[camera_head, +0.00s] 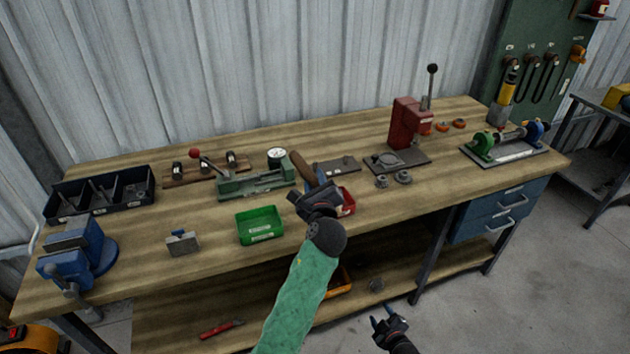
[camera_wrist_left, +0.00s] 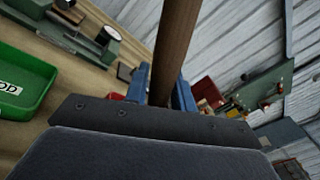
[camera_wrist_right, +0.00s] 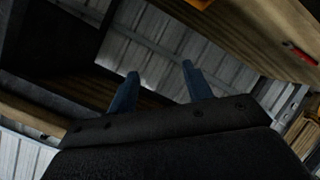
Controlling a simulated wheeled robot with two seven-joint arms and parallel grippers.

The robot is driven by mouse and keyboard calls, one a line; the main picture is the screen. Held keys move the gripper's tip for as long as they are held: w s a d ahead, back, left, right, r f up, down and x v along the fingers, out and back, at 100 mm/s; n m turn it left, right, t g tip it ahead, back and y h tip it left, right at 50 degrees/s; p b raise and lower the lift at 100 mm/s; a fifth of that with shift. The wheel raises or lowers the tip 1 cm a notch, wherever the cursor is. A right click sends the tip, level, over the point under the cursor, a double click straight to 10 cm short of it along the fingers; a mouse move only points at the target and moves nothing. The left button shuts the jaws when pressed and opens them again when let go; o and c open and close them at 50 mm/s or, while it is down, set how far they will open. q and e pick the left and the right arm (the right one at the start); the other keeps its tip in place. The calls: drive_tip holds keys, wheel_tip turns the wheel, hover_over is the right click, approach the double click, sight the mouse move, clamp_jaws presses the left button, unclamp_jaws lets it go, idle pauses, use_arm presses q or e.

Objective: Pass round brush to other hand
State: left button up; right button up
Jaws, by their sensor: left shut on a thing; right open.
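The round brush shows as a brown wooden handle (camera_head: 300,168) that rises from my left gripper (camera_head: 314,190) above the bench. My left gripper is shut on it. In the left wrist view the handle (camera_wrist_left: 177,45) stands between the blue fingers of the left gripper (camera_wrist_left: 167,92) and runs up out of the picture. The brush's bristle end is hidden. My right gripper (camera_head: 382,314) is open and empty, low in front of the bench and apart from the brush. In the right wrist view the right gripper's fingers (camera_wrist_right: 160,80) stand apart with nothing between them.
The wooden bench (camera_head: 200,260) carries a green bin (camera_head: 260,227), a red bin (camera_head: 348,202) behind the left gripper, a blue vise (camera_head: 85,250), a black divided tray (camera_head: 100,200) and a red press (camera_head: 405,124). Blue drawers (camera_head: 500,210) hang at the right. A lower shelf (camera_head: 180,315) lies underneath.

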drive_tip(key=s+a+f+m+g, duration=0.2)
drive_tip(key=s+f, duration=0.5)
drive_tip(key=s, duration=0.4)
drive_tip(key=s+a+f+m+g+h, duration=0.1)
drive_tip(key=s+f+m+g, duration=0.2)
drive_tip(key=s+f+g, duration=0.2)
drive_tip(key=s+a+f+m+g, duration=0.2)
drive_tip(key=s+f, duration=0.9)
drive_tip(key=s, duration=0.6)
drive_tip(key=shift+s+a+m+g+h, duration=0.3)
drive_tip(key=shift+m+g, duration=0.4)
drive_tip(key=shift+g, duration=0.4)
